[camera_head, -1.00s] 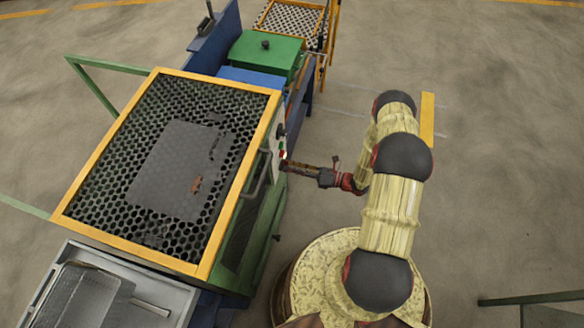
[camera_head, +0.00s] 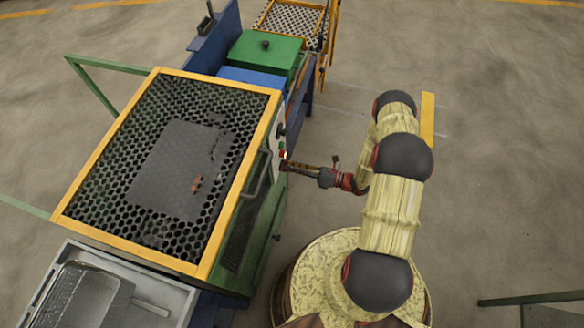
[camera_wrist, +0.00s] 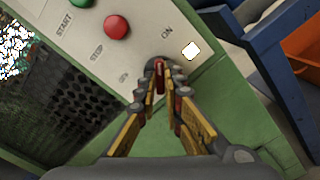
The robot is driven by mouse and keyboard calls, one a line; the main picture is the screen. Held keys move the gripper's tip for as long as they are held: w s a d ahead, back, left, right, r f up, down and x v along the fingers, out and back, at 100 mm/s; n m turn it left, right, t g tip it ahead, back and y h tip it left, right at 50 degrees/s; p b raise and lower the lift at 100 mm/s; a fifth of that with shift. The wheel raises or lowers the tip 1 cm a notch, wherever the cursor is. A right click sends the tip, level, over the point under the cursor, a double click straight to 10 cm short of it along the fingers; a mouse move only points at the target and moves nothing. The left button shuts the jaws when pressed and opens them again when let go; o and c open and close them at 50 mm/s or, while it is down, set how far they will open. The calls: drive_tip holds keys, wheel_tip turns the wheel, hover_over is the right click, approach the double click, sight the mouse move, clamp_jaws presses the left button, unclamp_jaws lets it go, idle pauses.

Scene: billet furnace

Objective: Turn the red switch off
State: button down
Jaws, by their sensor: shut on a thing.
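The red switch (camera_wrist: 160,78) is a narrow red handle low on the pale control panel, in the wrist view. It lies between the ON label (camera_wrist: 167,32) and the OFF label (camera_wrist: 123,78). My gripper (camera_wrist: 166,70) is shut on the switch, with a fingertip on each side of it. The fingers partly hide the switch's base. In the head view my gripper (camera_head: 286,165) reaches left to the panel on the furnace's side, and the switch is hidden there.
A red STOP button (camera_wrist: 117,27) and a green START button (camera_wrist: 82,3) sit up-left of the switch. A bright white lamp (camera_wrist: 190,50) is close by on the right. The mesh-topped furnace (camera_head: 243,180) stands left of my arm. Open floor lies to the right.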

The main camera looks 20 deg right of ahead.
drive_tip(key=shift+n+b, duration=1.6)
drive_tip(key=shift+n, duration=7.1)
drive_tip(key=c, duration=1.9)
unclamp_jaws()
drive_tip(key=shift+d, duration=0.1)
drive_tip(key=v, duration=1.2)
